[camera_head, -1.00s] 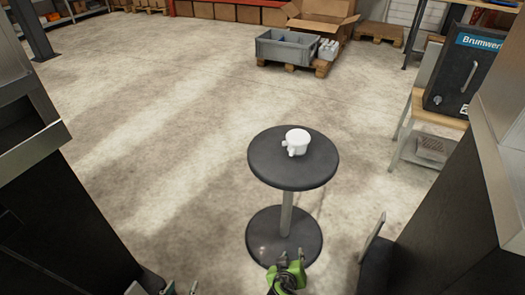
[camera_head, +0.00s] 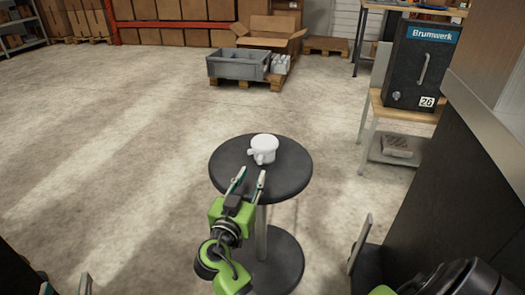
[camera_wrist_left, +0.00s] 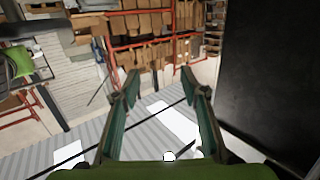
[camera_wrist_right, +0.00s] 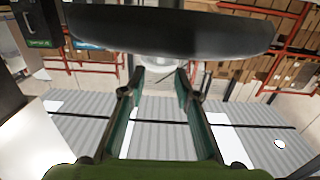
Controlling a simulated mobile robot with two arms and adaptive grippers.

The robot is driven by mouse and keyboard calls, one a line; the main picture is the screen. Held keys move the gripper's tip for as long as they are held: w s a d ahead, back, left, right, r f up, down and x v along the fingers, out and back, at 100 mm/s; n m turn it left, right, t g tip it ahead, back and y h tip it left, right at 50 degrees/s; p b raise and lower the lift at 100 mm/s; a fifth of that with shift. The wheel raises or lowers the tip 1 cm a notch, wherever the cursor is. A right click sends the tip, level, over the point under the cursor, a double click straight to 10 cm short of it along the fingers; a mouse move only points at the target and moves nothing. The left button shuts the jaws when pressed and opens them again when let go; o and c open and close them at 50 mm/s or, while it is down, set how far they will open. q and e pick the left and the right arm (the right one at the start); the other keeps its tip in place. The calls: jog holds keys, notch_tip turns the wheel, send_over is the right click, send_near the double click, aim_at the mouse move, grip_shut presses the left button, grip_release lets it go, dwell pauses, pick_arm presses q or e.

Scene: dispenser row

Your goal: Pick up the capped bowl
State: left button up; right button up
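The white capped bowl (camera_head: 263,148), with small handle-like stubs on its side, stands upright on the round dark table (camera_head: 225,168). My right gripper (camera_head: 247,178) is open and empty at the table's near edge, pointing toward the bowl but apart from it. In the right wrist view the bowl (camera_wrist_right: 160,63) shows partly beyond the open fingers, by the dark tabletop (camera_wrist_right: 165,28). My left gripper (camera_head: 66,286) shows only by its fingertips at the bottom left of the head view. In the left wrist view it (camera_wrist_left: 160,85) is open and empty.
A grey crate (camera_head: 236,66) and an open carton stand on a pallet behind. A bench with a dark Brumwerk box (camera_head: 422,62) is at right. A dark panel (camera_head: 450,165) rises at the near right. The floor (camera_head: 110,130) at left is clear.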

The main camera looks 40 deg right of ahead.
aim_at(259, 160)
jog(key=x, duration=0.7)
jog(key=shift+w+r, duration=0.1)
jog(key=shift+w+d, duration=0.2)
jog(key=shift+d, duration=0.05)
pick_arm(q)
jog(key=shift+w+d+r+t+h, duration=0.15)
jog(key=shift+r+t, duration=0.15)
jog(key=shift+r, duration=0.35)
jog(key=shift+d+r+t+h, duration=0.15)
jog(key=shift+r+t, duration=0.15)
jog(key=shift+r, duration=0.3)
pick_arm(e)
grip_shut()
